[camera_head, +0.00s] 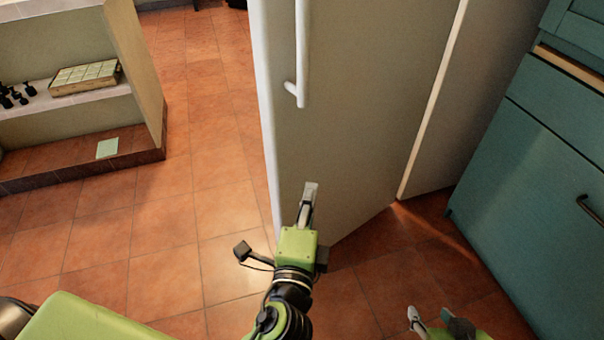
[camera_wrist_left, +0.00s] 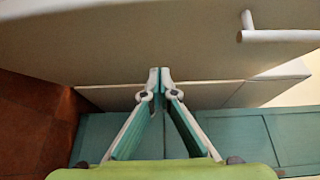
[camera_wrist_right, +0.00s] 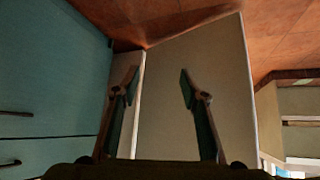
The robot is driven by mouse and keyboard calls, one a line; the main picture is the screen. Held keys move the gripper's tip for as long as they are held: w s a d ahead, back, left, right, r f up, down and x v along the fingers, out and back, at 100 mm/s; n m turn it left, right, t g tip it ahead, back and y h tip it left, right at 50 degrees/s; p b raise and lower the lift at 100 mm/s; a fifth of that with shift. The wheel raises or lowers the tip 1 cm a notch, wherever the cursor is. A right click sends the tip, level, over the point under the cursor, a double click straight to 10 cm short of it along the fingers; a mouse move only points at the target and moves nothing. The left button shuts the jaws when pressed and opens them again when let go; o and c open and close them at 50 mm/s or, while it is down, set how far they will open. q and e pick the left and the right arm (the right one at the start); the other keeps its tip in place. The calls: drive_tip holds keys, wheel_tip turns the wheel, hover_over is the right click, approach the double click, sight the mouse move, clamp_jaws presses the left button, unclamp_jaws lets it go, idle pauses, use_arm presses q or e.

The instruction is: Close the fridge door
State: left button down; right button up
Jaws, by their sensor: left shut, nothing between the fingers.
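The fridge door (camera_head: 365,90) is a tall pale panel in the middle of the head view, with a white bar handle (camera_head: 300,60) near its left edge. A light strip (camera_head: 432,100) runs down its right side; I cannot tell how far the door is open. My left gripper (camera_head: 311,186) is shut and empty, its tips in front of the lower door face. In the left wrist view its tips (camera_wrist_left: 160,74) overlap the door (camera_wrist_left: 150,40); contact is unclear. My right gripper (camera_wrist_right: 158,75) is open and empty, low at the right, facing a pale panel (camera_wrist_right: 195,70).
Teal cabinets (camera_head: 540,160) stand close on the right. A low shelf unit (camera_head: 140,80) with a box (camera_head: 85,78) stands at the left. Tiled floor (camera_head: 195,140) is clear between the shelf and the door.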

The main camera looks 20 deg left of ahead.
use_arm(q)
drive_tip(key=r, duration=0.1)
approach(305, 136)
drive_tip(key=w+d, duration=0.2)
drive_tip(key=d, duration=0.1)
drive_tip(key=w+a, duration=0.3)
drive_tip(key=shift+w+f, duration=0.15)
drive_tip(key=shift+w+a, duration=0.25)
drive_tip(key=shift+a, duration=0.1)
use_arm(e)
drive_tip(key=shift+w+a+r+t, duration=0.1)
drive_tip(key=shift+w+r+t, duration=0.2)
drive_tip(key=shift+r, duration=0.4)
drive_tip(key=shift+w, duration=0.1)
